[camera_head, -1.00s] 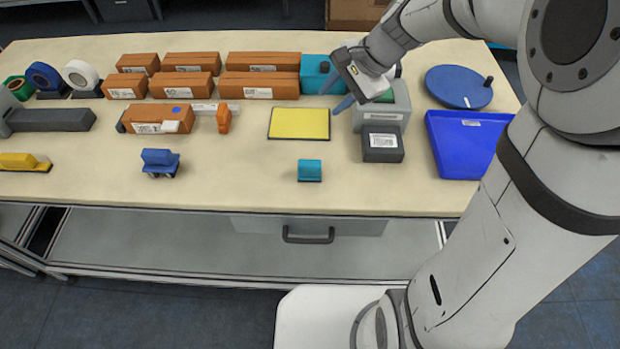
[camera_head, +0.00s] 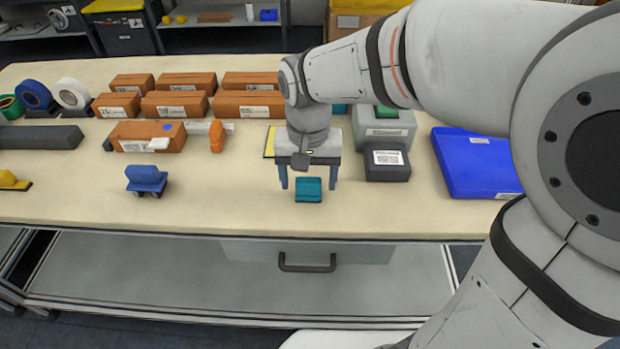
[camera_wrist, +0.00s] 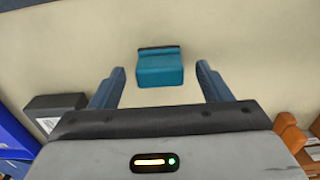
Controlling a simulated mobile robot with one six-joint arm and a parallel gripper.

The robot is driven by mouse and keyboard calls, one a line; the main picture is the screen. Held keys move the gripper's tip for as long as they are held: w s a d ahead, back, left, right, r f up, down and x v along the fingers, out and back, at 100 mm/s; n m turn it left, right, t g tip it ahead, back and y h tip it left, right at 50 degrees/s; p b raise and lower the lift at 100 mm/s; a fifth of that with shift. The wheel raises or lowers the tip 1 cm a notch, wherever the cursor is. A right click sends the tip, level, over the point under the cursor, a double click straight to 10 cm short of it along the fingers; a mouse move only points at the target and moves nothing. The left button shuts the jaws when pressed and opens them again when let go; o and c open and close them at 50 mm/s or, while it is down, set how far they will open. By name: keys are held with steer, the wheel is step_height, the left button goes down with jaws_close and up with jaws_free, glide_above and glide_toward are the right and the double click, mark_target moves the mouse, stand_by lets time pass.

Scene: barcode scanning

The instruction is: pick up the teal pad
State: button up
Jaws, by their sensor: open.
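The teal pad (camera_head: 308,189) is a small block on the bench top (camera_head: 225,205) near its front edge. It also shows in the wrist view (camera_wrist: 160,68), ahead of the fingertips and centred between them, with a dark strip along its far side. My gripper (camera_head: 308,184) is open and points down over the bench, its blue fingers to the left and right of the pad and slightly behind it. The fingers also show in the wrist view (camera_wrist: 161,80), apart from the pad. Nothing is held. I cannot tell the exact fingertip height.
A dark grey box (camera_head: 387,160) stands right of my gripper, with a blue tray (camera_head: 475,165) beyond it. A yellow pad (camera_head: 269,142) lies partly hidden behind my gripper. A blue wheeled piece (camera_head: 146,180) sits to the left. Orange boxes (camera_head: 248,104) line the back. Bench around the pad is clear.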

step_height(320, 180, down, 2)
steer(key=shift+f, duration=0.1)
steer(key=c, duration=1.1)
